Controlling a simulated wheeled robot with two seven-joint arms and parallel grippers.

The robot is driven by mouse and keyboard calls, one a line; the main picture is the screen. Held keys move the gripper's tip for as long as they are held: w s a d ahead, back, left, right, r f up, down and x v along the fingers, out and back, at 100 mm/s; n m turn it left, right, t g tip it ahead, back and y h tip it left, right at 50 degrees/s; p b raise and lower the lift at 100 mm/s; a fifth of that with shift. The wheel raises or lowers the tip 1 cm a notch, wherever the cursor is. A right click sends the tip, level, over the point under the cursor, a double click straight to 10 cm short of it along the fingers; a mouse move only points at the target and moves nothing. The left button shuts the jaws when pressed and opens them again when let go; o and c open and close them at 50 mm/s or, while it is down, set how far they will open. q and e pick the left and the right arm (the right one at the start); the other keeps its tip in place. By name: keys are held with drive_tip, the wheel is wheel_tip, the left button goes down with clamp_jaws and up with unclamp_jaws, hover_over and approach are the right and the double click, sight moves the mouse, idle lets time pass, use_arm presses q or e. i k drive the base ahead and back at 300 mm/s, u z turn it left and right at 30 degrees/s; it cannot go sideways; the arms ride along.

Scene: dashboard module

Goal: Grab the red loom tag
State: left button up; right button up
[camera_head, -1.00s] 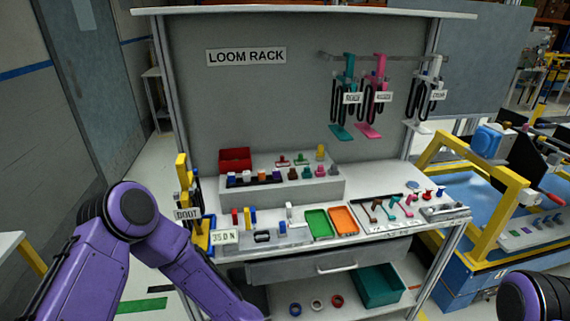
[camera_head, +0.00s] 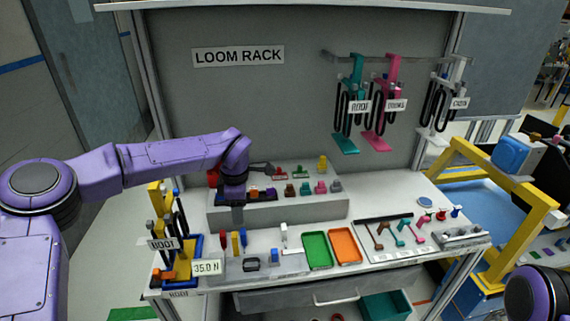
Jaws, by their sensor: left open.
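A small red piece (camera_head: 279,173), which looks like the red loom tag, is on the raised step of the bench, left of a similar green piece (camera_head: 301,171). Its exact shape is too small to make out. My left gripper (camera_head: 250,195) is over the left part of the step, its dark fingers spread wide and empty. One finger reaches right, close to the red piece in the picture; I cannot tell whether they touch. The wrist hides part of the red bin (camera_head: 213,177). My right gripper is out of view; only a purple arm joint shows at bottom right.
Other small coloured parts stand on the step (camera_head: 300,207). A red-topped part (camera_head: 223,240), a green tray (camera_head: 317,250) and an orange tray (camera_head: 345,246) are on the bench below. Teal and pink hangers (camera_head: 380,110) hang at upper right. A yellow frame (camera_head: 500,185) stands at right.

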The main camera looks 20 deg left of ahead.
sight(280, 176)
drive_tip(key=i, duration=1)
